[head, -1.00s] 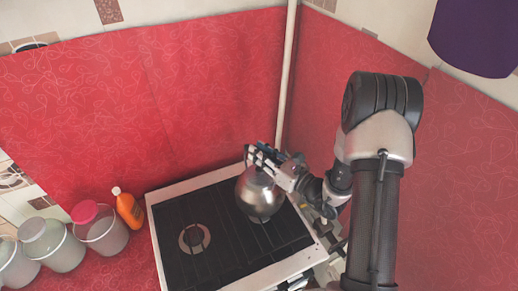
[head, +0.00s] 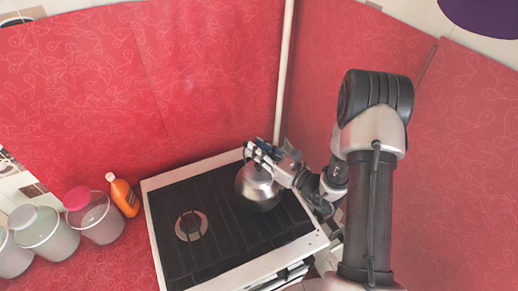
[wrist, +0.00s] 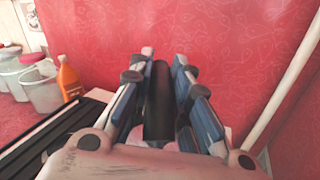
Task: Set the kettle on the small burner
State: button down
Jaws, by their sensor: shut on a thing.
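A shiny steel kettle (head: 257,190) is over the right rear part of the black stove top (head: 215,240). My gripper (head: 262,154) is shut on the kettle's handle from above. In the wrist view, the dark handle (wrist: 159,100) lies between the two fingers; the kettle's body is hidden there. One round burner (head: 190,226) with a pale ring is bare, to the left of the kettle. Any burner under the kettle is hidden. I cannot tell whether the kettle touches the grate or hangs just above it.
An orange bottle (head: 124,197) and several pale buckets, one with a pink lid (head: 77,198), stand left of the stove. A pale vertical pipe (head: 284,75) runs down the corner behind the kettle. Red patterned walls close off the back and right.

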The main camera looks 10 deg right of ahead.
jog(key=shift+f+b, duration=0.5)
dwell(0.4)
jog(key=c, duration=1.4)
grip_release()
jog(key=shift+c, duration=0.2)
jog(key=shift+s+f, duration=0.1)
